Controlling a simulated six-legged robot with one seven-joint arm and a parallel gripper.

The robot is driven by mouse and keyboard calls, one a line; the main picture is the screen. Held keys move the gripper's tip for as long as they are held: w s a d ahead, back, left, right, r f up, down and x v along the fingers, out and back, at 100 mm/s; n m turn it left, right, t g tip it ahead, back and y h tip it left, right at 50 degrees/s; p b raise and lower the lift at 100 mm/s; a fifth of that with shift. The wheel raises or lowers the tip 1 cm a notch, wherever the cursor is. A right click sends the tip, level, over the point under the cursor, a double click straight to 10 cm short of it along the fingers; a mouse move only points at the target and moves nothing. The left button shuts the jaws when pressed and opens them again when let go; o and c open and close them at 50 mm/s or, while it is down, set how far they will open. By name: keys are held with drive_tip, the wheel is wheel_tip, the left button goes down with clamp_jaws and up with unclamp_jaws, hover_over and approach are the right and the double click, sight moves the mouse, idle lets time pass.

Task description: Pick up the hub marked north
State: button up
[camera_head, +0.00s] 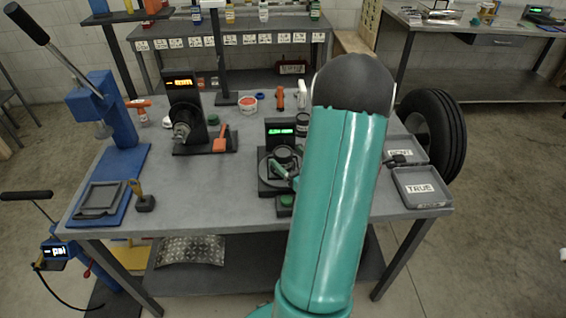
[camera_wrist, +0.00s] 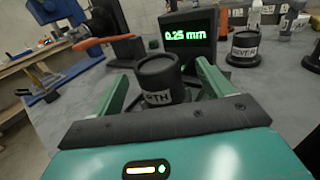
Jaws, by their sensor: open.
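A dark cylindrical hub (camera_wrist: 158,76) stands upright in the wrist view, with a white label of which I can read only "RTH". In the head view the hub (camera_head: 285,156) sits on a black gauge stand (camera_head: 265,186) with a green-lit display. My gripper (camera_wrist: 163,84) is open, its two teal fingers on either side of the hub with a gap visible beside it. The gauge display (camera_wrist: 190,38) reads 0.25 mm. In the head view my arm hides part of the bench, and only one finger shows beside the hub.
Another dark labelled hub (camera_wrist: 243,50) stands behind at the right. Grey trays marked TRUE (camera_head: 421,187) and BENT (camera_head: 405,150) lie at the bench's right end. A black spindle machine (camera_head: 186,105) and a blue press (camera_head: 112,110) stand left.

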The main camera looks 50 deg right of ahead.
sight(278, 150)
drive_tip(key=x, duration=0.5)
drive_tip(key=shift+w+a+f, duration=0.1)
drive_tip(key=shift+w+f, duration=0.05)
drive_tip(key=shift+w, duration=0.05)
clamp_jaws()
